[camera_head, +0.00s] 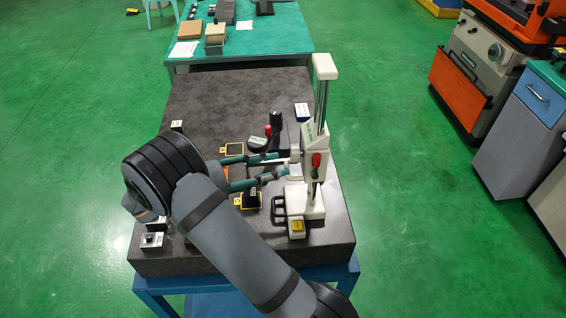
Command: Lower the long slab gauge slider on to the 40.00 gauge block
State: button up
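A tall white gauge stand (324,68) rises at the right side of the dark granite slab. Its white slider (309,141) sits partway up the column and carries a red knob (316,160). My gripper (281,166) reaches in from the left, its two teal fingers apart, tips close to the left side of the slider. I cannot tell whether they touch it. A small yellow-topped block (297,226) is at the front of the stand's base. No 40.00 marking is readable, so I cannot tell which piece is that gauge block.
The granite slab (210,95) is mostly bare at the back. A black handle (279,207) stands left of the base. Yellow-edged pads (233,149), a red-topped dark tool (268,131) and small blocks (152,240) lie around my arm. A teal table (275,35) stands behind.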

aim_at(286, 167)
jog(key=shift+p+x, duration=0.3)
jog(key=shift+x, duration=1.3)
jog(key=shift+c, duration=0.7)
grip_shut()
